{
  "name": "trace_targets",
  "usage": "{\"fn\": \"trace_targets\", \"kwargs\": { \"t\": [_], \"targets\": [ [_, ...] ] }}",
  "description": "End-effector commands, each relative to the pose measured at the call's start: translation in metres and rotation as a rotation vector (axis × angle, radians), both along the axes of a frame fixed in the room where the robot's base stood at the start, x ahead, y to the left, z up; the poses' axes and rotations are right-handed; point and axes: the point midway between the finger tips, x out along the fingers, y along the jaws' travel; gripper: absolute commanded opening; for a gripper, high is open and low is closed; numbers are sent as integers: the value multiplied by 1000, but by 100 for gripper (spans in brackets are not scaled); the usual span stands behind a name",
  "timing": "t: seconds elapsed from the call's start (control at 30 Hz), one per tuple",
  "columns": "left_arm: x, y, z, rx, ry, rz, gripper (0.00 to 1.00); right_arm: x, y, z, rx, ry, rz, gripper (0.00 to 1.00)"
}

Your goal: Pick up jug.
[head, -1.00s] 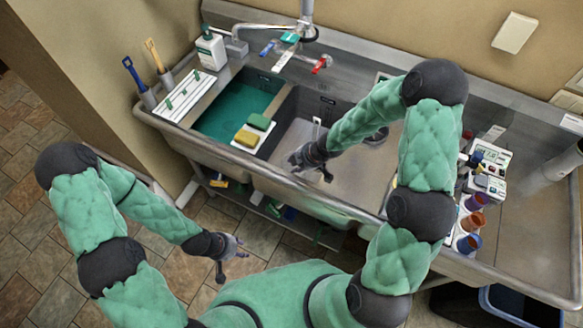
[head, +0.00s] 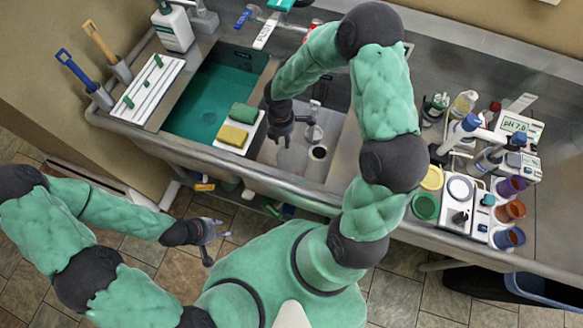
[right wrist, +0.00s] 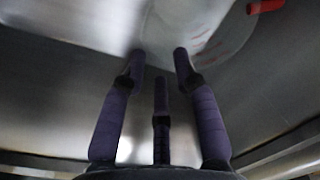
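A clear, see-through vessel with red markings, which looks like the jug (right wrist: 215,28), shows at the top of the right wrist view, beyond my fingertips; its outline is faint and partly cut off. In the head view, a small clear round shape (head: 314,132) in the sink basin may be the same jug, but I cannot be sure. My right gripper (head: 281,138) is over the basin, just left of that shape. Its fingers (right wrist: 160,62) are spread with nothing between them. My left gripper (head: 212,243) hangs empty in front of the sink, with fingers apart.
A green-filled basin (head: 205,100) lies left, with yellow and green sponges (head: 233,135) on the divider. A drain (head: 320,152) is in the basin floor. Bottles, cups and a pH meter (head: 515,124) crowd the right counter. The faucet and red handle (right wrist: 266,6) are behind.

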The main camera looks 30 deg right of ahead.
Motion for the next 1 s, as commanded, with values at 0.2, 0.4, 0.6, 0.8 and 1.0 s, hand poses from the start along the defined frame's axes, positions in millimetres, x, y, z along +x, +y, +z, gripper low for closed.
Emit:
{"fn": "trace_targets", "kwargs": {
  "t": [0.2, 0.4, 0.6, 0.8, 1.0],
  "targets": [
    [0, 0, -8, 0, 0, 0, 40, -1, -1, -24, 0, -2, -1, 30],
    [0, 0, -14, 0, -1, 0, 40, -2, 0, -42, 1, 1, 0, 30],
    [0, 0, -24, 0, -1, 0, 40, -4, 0, -71, 1, 0, -2, 30],
    [0, 0, -25, 0, -1, 0, 40, -4, -1, -77, 0, -2, -1, 30],
    [0, 0, -24, 0, -1, 0, 40, -4, 0, -76, 0, -2, -1, 2]
  ]
}}
